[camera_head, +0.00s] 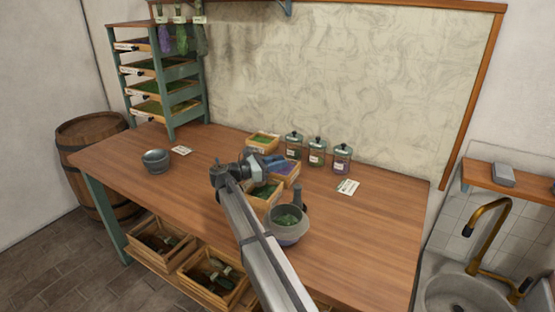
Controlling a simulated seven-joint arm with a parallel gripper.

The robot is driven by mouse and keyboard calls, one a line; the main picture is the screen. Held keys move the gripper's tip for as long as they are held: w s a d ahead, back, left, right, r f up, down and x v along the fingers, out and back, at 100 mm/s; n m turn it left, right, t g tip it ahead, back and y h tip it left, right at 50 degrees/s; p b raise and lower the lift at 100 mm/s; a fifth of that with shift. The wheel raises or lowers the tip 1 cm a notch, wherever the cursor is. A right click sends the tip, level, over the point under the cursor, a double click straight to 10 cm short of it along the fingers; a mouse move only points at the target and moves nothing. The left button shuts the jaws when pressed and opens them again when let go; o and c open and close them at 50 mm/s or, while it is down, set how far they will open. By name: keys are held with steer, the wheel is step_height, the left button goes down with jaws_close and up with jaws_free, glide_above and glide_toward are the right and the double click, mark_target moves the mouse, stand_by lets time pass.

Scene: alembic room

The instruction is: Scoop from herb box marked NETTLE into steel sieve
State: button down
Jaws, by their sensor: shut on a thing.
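My gripper (268,161) is over the middle of the table, above the herb boxes and close to the purple one. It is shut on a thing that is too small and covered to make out. A wooden box of green herb (264,204) stands in front, partly behind my arm. A box of purple herb (293,177) stands behind it, and another green box (263,148) is at the back. Their labels are too small to read, so I cannot tell which is NETTLE. A grey metallic bowl (156,165) stands at the left; I cannot tell if it is the sieve.
A grey mortar-like vessel (288,238) with green contents and an upright handle stands right of my arm. Several lidded glass jars (316,155) line the back. A drawer rack (165,90) stands at back left. The table's right side is clear beyond a card (348,187).

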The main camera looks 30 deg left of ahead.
mark_target(280, 184)
steer(key=shift+f, duration=3.75)
steer(key=shift+w, duration=0.15)
steer(key=shift+w+a, duration=0.1)
steer(key=shift+w, duration=0.95)
steer(key=shift+r, duration=0.1)
step_height(280, 184, up, 8)
steer(key=shift+r, duration=0.1)
